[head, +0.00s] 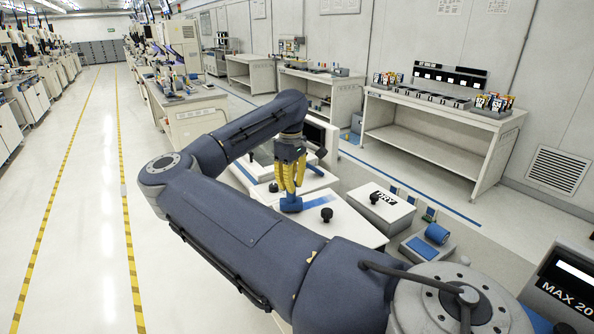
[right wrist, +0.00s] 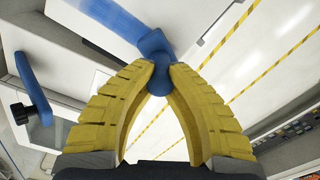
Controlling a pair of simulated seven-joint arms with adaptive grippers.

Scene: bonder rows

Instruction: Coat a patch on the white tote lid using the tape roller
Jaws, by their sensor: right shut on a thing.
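My right gripper (head: 291,190) has yellow fingers shut on a blue tool, seemingly the tape roller (head: 291,204). In the head view the roller is over a white lid (head: 350,230) with a black knob (head: 326,214). A blue strip (head: 318,201) lies beside the roller on the lid. I cannot tell whether the roller touches the lid. My left gripper is out of view.
A white box marked DRY (head: 380,203) stands right of the lid. Another white lid (head: 300,180) lies behind. My right arm covers the front of the scene.

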